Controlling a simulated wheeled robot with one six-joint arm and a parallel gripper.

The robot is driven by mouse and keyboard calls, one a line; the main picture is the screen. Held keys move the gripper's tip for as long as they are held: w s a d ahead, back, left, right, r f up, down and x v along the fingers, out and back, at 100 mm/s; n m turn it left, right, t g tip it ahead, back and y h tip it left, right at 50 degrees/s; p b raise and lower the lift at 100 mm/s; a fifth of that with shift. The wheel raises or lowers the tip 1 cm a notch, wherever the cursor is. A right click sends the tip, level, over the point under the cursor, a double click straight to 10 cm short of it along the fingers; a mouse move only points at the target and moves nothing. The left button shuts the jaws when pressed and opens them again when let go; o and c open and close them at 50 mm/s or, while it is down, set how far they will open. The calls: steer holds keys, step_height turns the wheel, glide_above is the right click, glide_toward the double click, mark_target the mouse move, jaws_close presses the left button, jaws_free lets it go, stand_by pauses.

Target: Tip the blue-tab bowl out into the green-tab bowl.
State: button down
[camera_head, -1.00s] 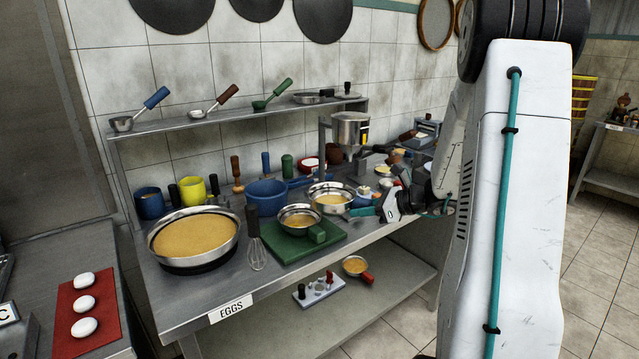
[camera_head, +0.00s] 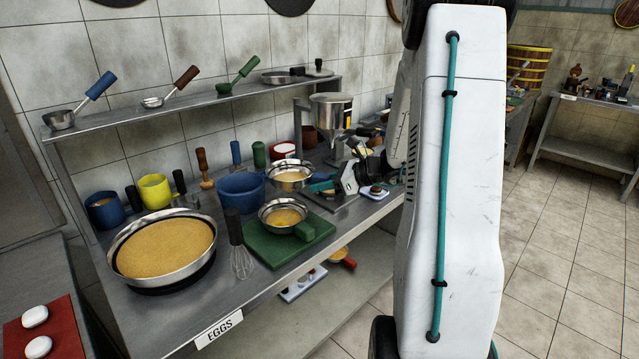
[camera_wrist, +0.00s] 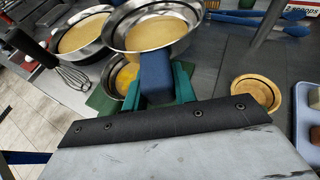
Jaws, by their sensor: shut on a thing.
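The blue-tab bowl (camera_head: 289,177) is steel and holds pale yellow batter. My gripper (camera_head: 325,187) is shut on its blue tab (camera_wrist: 157,74), the teal fingers on either side of it. The bowl looks about level, raised above the counter. The green-tab bowl (camera_head: 284,216) is steel, on a green board (camera_head: 262,246), with its green tab (camera_head: 315,228) toward the right. It has yellow contents. In the wrist view the green-tab bowl (camera_wrist: 124,76) shows below the held bowl (camera_wrist: 155,30), partly covered by it and by my gripper.
A large batter bowl (camera_head: 163,249) and a whisk (camera_head: 240,250) stand left of the board. A blue bowl (camera_head: 240,188) is behind it. A metal dispenser (camera_head: 331,118) stands at the back right. A red-handled ladle (camera_head: 343,257) lies on the lower shelf.

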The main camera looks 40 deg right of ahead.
steer(key=shift+a+f, duration=0.1)
steer(key=shift+f, duration=1.4)
steer(key=shift+w+d+r+n+t+h, duration=0.15)
steer(key=shift+r+n+h, duration=0.1)
steer(key=shift+r+n, duration=0.2)
steer(key=shift+s+d+r+n+t+h, duration=0.15)
steer(key=shift+r+n+h, duration=0.1)
steer(key=shift+r+n, duration=0.15)
steer(key=shift+w+d+r+n+t+h, duration=0.1)
steer(key=shift+r+n+t+h, duration=0.15)
steer(key=shift+n, duration=0.15)
steer(key=shift+w+r+n+t+h, duration=0.1)
steer(key=shift+n+t+h, duration=0.05)
steer(key=shift+n+h, duration=0.15)
steer(key=shift+r+n+h, duration=0.25)
steer(key=shift+r+n, duration=0.1)
steer(key=shift+n, duration=0.4)
steer(key=shift+t, duration=0.3)
steer(key=shift+r+n, duration=0.25)
steer(key=shift+n, duration=0.25)
steer(key=shift+t+h, duration=0.3)
